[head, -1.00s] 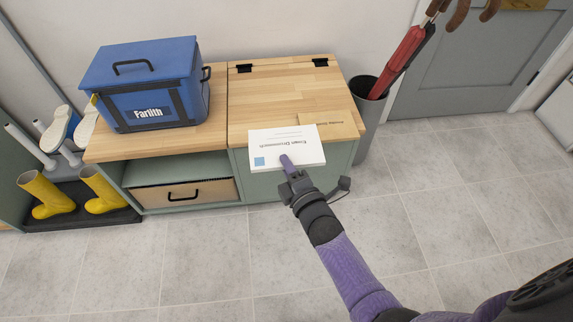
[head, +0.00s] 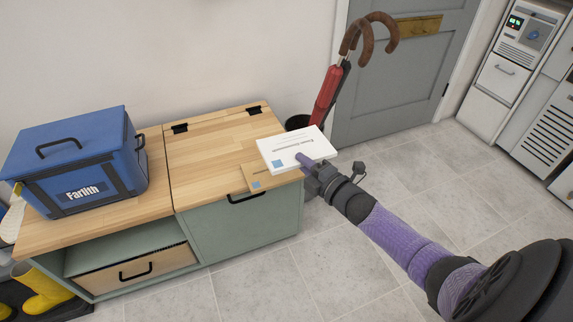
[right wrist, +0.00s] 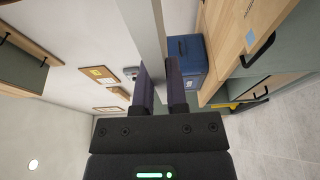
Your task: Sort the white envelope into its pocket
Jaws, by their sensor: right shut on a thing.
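The white envelope (head: 290,147), printed with a name and bearing a blue stamp mark, is held nearly flat at the bench's right end in the head view. My right gripper (head: 308,163) is shut on its near edge. In the right wrist view the envelope (right wrist: 150,35) shows edge-on between the fingers of my right gripper (right wrist: 160,88). A tan envelope (head: 262,182) lies on the bench top, partly hidden under the white one. No pocket can be made out for certain. My left gripper is out of view.
The wooden-topped bench (head: 215,150) carries a blue cooler box (head: 75,160). A red umbrella (head: 326,95) stands beyond the bench's right end, near a grey door (head: 400,85). Several small tan panels (right wrist: 100,75) hang on the wall. Floor to the right is clear.

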